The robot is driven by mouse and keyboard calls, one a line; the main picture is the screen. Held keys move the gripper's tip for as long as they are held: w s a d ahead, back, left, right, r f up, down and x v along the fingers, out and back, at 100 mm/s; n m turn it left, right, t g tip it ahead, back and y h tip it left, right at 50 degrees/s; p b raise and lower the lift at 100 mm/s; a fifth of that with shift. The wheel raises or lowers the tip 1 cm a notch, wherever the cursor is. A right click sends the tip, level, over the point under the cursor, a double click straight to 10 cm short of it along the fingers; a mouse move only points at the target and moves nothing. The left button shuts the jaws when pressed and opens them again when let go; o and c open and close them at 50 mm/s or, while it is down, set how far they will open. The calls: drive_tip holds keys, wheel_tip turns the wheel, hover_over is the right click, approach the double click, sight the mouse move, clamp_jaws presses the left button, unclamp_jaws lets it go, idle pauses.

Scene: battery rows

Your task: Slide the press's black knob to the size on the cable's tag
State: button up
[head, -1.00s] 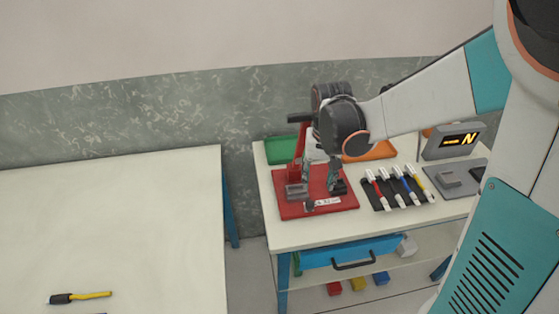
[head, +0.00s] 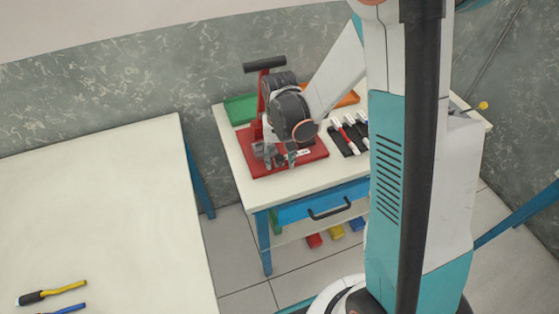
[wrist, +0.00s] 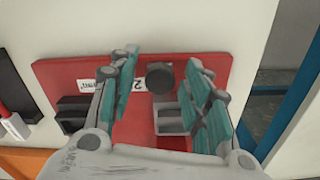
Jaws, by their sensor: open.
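The red press (head: 318,150) stands on the small white table, its lever with a dark crossbar handle (head: 265,65) raised. In the wrist view, its red base (wrist: 70,72) carries a round black knob (wrist: 159,75), a grey two-part block and a dark block. A white label on the base is partly hidden; a "2" shows. My gripper (wrist: 158,64) is open, with the knob between its spread fingertips and no clear contact. In the head view my gripper (head: 276,156) is low over the press's front, hiding the knob. No cable tag is readable.
A yellow cable (head: 62,290) and a blue cable lie on the large white table at left. Green (head: 240,108) and orange (head: 346,99) trays and a dark rack of coloured tools (head: 348,135) flank the press. A blue drawer (head: 318,205) is below. My arm hides the table's right part.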

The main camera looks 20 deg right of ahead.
drive_tip(key=shift+f, duration=0.3)
clamp_jaws()
drive_tip(key=shift+d, duration=1.55)
unclamp_jaws()
drive_tip(key=shift+r, duration=0.1)
wheel_tip(320, 180, up, 12)
